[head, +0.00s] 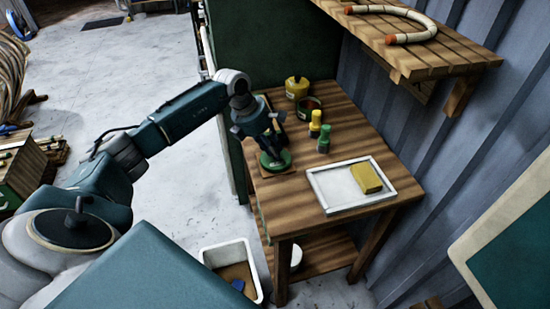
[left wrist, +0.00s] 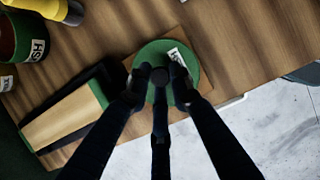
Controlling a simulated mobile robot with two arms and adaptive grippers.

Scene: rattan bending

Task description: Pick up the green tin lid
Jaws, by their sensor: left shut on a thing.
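The green tin lid (head: 283,161) is round, at the left front part of the wooden table in the head view. In the left wrist view the lid (left wrist: 194,66) shows a white label and a dark knob in its middle. My left gripper (head: 270,150) points down over it. Its fingers, also seen in the left wrist view (left wrist: 161,77), are shut on the knob and cover part of the lid. A brown board lies under the lid; I cannot tell whether they touch. My right gripper is not in view.
Behind the lid stand a yellow tin (head: 297,88), an open tin (head: 309,108), a yellow bottle (head: 315,121) and a green bottle (head: 323,141). A white tray (head: 329,205) holds a yellow block (head: 366,178). A wooden block with green edges (left wrist: 70,118) lies beside the lid.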

